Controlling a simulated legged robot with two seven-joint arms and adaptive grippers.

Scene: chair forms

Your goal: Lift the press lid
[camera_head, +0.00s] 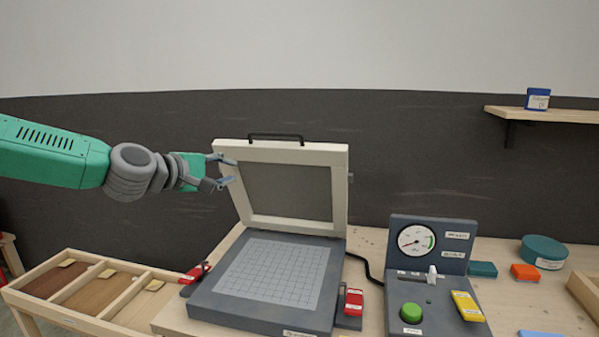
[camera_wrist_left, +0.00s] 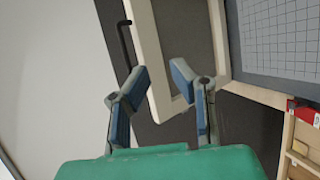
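The press lid (camera_head: 338,197) is a cream frame with a grey panel and a black handle (camera_head: 276,136) on its top edge. It stands raised, tilted slightly back, above the dark press base (camera_head: 260,318) with its gridded plate (camera_head: 272,270). My left gripper (camera_head: 229,170) is beside the lid's upper left edge, with its fingers apart. In the left wrist view, the open fingers (camera_wrist_left: 158,80) frame part of the lid frame (camera_wrist_left: 148,45); I cannot tell if they touch it. The handle (camera_wrist_left: 124,45) is left of the fingers there. My right gripper is out of view.
Red clamps sit at the base's left (camera_head: 195,273) and right (camera_head: 353,301). A control box (camera_head: 430,262) with gauge and green button stands to the right. A wooden tray (camera_head: 95,290) with compartments lies at left. A shelf (camera_head: 550,115) hangs at upper right.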

